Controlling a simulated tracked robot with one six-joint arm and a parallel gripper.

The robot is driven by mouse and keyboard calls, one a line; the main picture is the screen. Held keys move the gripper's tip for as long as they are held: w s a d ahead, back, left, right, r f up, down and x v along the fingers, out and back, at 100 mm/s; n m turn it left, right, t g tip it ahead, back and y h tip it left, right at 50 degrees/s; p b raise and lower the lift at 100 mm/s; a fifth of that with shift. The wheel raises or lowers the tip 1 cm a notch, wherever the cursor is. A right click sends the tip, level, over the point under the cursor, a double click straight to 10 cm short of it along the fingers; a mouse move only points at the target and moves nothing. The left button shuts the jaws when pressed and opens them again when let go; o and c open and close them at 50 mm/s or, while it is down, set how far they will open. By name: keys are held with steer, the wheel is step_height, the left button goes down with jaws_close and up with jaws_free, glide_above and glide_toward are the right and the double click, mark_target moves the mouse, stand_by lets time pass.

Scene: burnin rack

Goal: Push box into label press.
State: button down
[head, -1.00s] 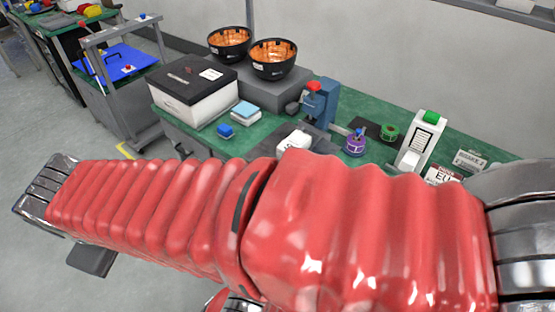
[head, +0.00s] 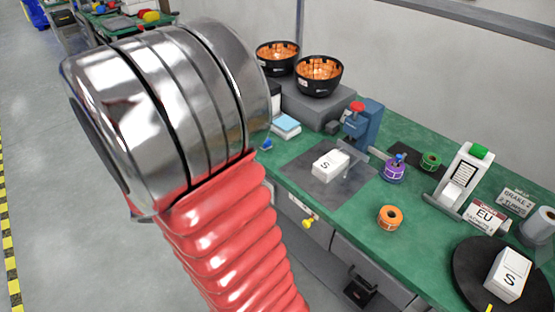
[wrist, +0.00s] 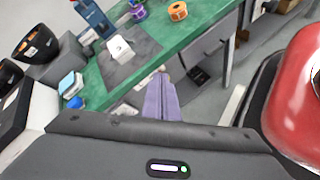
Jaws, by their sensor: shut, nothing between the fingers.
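A white box marked S (head: 330,165) lies on a grey mat (head: 312,188) on the green bench. It also shows in the wrist view (wrist: 120,48). The blue press with a red knob (head: 368,122), which looks like the label press, stands just behind and right of this box, and it shows in the wrist view (wrist: 92,15). The box is in front of it, not under its head as far as I can see. My gripper (wrist: 162,78), with purple fingers, is shut and empty, apart from the box and off the bench's front edge in the wrist view. The head view does not show it.
A second S box (head: 508,274) stands on a black turntable (head: 470,268) at right. An orange roll (head: 390,217), a purple roll (head: 394,172) and a white dispenser (head: 462,178) share the bench. Two black bowls (head: 318,76) stand behind. My arm covers the left side.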

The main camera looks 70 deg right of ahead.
mark_target(319, 170)
steer(key=s+d+f+n+h, duration=0.2)
steer(key=d+f+n+h, duration=0.5)
steer(key=d+f+n, duration=0.3)
steer(key=d+f, duration=0.1)
steer(key=d, duration=0.2)
steer(key=shift+d+n+t+h, duration=0.3)
steer(key=shift+d+n+h, duration=0.05)
steer(key=shift+n+h, duration=0.05)
steer(key=shift+s+d, duration=0.1)
steer(key=shift+x, duration=6.9)
steer(key=shift+d, duration=0.15)
